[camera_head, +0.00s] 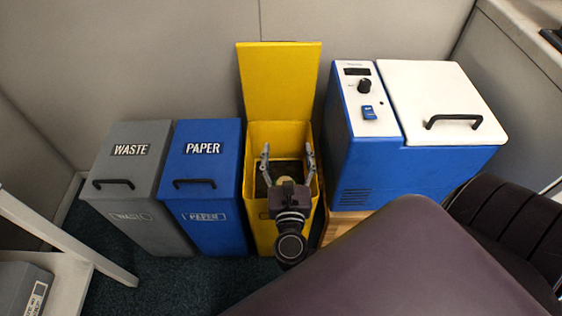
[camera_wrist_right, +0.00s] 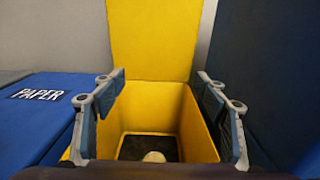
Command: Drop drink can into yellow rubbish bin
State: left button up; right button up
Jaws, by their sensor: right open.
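The yellow rubbish bin (camera_head: 257,134) stands against the wall with its lid (camera_head: 279,78) raised. It also fills the middle of the right wrist view (camera_wrist_right: 152,90), where its dark floor shows. My right gripper (camera_head: 287,150) is over the bin's opening with its fingers spread wide. In the right wrist view the fingers (camera_wrist_right: 160,82) are apart with nothing touching them. A small pale round thing (camera_wrist_right: 154,157), perhaps the end of the drink can, shows low between the fingers, against the dark bin floor. Its lower part is hidden by the gripper. My left gripper is out of view.
A blue PAPER bin (camera_head: 205,165) and a grey WASTE bin (camera_head: 128,170) stand to the left, lids shut. A blue and white cool box (camera_head: 425,105) stands to the right. A dark seat (camera_head: 505,225) is at the lower right.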

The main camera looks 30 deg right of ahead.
jog(key=v, duration=0.8)
